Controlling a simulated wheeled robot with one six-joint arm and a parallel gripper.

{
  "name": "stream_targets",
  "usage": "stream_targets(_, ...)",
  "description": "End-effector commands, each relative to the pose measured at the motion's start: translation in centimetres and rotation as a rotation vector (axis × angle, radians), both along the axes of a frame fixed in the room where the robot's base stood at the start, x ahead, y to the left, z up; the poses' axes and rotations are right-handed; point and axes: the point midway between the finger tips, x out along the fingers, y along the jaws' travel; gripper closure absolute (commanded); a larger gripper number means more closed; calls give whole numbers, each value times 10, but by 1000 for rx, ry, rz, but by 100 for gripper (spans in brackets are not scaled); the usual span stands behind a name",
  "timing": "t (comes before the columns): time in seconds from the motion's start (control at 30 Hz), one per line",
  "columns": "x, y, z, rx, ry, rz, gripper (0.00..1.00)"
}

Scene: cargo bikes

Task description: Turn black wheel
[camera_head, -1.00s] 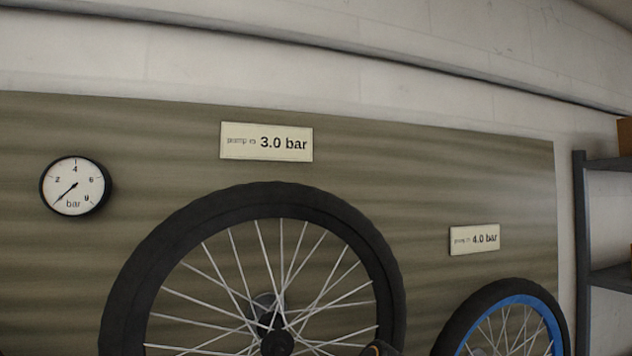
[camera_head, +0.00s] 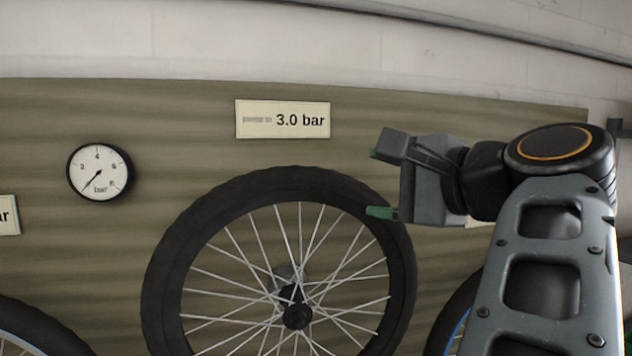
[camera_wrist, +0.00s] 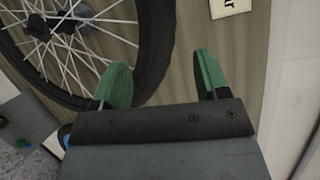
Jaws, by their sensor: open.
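The black wheel (camera_head: 163,262) hangs upright in front of the wooden board, with a black tyre, silver spokes and a dark hub (camera_head: 296,315). Its lower part is cut off in the head view. My gripper (camera_head: 374,183) is at the wheel's upper right, its green-tipped fingers apart and pointing left. In the wrist view the tyre (camera_wrist: 158,45) lies between or just beyond the two green fingers of my gripper (camera_wrist: 163,82), nearer the left one. I cannot tell whether a finger touches the tyre. Nothing is held.
A round gauge (camera_head: 99,172) and a 3.0 bar sign (camera_head: 283,119) are on the board (camera_head: 60,120). Another wheel (camera_head: 35,325) shows at the lower left. A blue-rimmed wheel (camera_head: 455,312) is partly behind my arm. The wall above is clear.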

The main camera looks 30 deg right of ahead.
Motion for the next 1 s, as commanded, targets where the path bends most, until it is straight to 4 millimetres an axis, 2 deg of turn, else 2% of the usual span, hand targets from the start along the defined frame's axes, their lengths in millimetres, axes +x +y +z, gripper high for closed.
stream_targets(0.7,96,21,-12,-2,3,6,32)
stream_targets(1.0,119,24,-16,-2,1,2,32)
